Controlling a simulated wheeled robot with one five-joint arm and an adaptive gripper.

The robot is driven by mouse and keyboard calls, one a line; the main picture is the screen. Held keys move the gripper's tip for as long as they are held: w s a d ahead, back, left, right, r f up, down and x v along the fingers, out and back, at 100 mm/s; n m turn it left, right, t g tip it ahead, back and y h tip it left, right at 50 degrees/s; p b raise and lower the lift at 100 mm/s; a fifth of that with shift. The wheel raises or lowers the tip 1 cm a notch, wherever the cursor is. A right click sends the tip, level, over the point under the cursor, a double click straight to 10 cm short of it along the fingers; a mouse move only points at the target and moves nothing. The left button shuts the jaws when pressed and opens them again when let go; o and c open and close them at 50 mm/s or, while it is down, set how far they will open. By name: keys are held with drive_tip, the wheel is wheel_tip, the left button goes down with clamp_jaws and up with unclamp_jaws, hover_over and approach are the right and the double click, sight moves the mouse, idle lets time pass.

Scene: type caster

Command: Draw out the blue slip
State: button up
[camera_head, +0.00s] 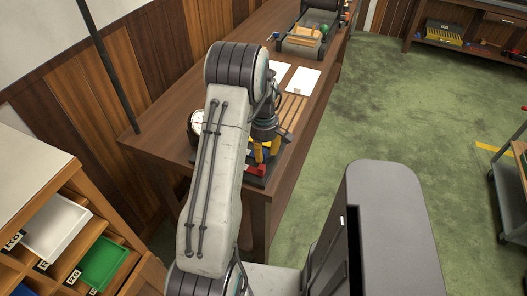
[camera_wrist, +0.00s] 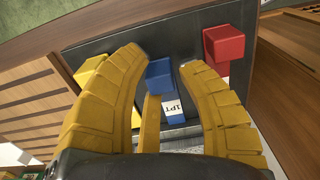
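The blue slip (camera_wrist: 160,76) is a small blue block in the wrist view, with a white piece lettered "1PT" (camera_wrist: 173,108) just below it. My gripper (camera_wrist: 161,58) has yellow segmented fingers spread to either side of the blue slip. Small gaps show between the fingers and the block, and I see no clear grip. Another yellow finger part stands just below the block and hides some of it. In the head view my gripper (camera_head: 265,150) is low over the near end of the bench, and the blue piece there is mostly hidden.
A red block (camera_wrist: 224,43) lies to the right and a yellow block (camera_wrist: 90,72) to the left on a dark tray (camera_wrist: 195,30). The brown bench (camera_head: 165,148) also bears white papers (camera_head: 303,82) and a clock-like dial (camera_head: 195,122). A shelf unit (camera_head: 150,272) stands at left.

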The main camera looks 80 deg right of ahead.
drive_tip(key=shift+f, duration=0.2)
clamp_jaws()
idle(0.3)
